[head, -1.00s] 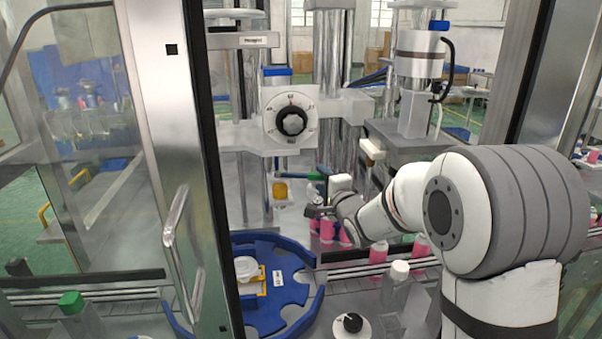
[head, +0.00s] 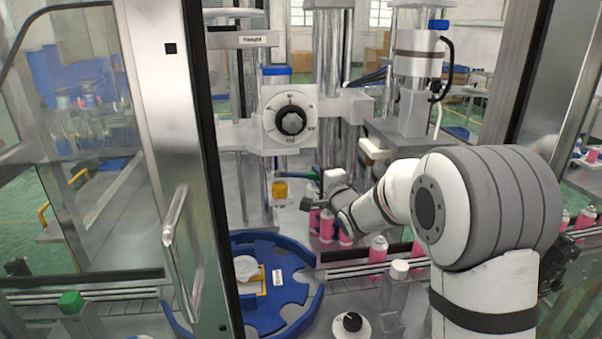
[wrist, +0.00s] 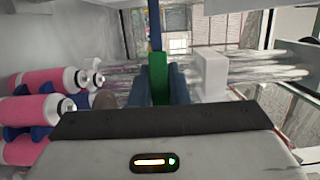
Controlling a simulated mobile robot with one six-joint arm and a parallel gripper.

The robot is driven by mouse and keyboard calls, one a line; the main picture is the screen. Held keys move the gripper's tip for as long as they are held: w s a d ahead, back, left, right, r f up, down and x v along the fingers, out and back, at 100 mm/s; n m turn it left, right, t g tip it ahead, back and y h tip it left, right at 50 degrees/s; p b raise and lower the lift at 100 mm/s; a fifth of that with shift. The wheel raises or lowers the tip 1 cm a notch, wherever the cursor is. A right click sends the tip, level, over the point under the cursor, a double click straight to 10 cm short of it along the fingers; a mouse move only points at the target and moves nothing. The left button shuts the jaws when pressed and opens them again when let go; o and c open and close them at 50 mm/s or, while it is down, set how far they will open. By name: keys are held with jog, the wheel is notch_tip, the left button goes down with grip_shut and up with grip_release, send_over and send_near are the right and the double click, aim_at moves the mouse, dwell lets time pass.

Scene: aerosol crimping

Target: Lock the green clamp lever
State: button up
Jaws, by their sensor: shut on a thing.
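The green clamp lever (wrist: 159,76) stands between the two dark blue-grey fingers of my gripper (wrist: 158,86) in the wrist view. The fingers are shut on it, one on each side. A blue rod-like part (wrist: 155,25) runs up from the green part in the picture. In the head view my gripper (head: 308,204) is beside the central machine column, just above the pink cans. The lever is small and mostly hidden there by my wrist. Whether the clamp is locked cannot be told.
Pink cans (head: 327,226) stand close under my wrist, also at left in the wrist view (wrist: 45,80). A yellow-capped part (head: 279,190) is left of my gripper. A blue star-wheel guide (head: 262,318) lies in front. A white block (wrist: 211,75) is right of the lever.

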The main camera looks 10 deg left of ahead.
aim_at(304, 177)
jog(key=shift+c, duration=0.6)
jog(key=shift+s+f, duration=0.15)
jog(key=shift+s+a+b, duration=0.15)
jog(key=shift+s+b, duration=0.45)
jog(key=shift+s, duration=0.65)
jog(key=shift+s+a+b, duration=0.25)
jog(key=shift+s+b, duration=0.1)
jog(key=shift+s, duration=0.3)
jog(key=shift+s+a+b, duration=0.2)
jog(key=shift+s+b, duration=0.1)
jog(key=shift+s, duration=0.4)
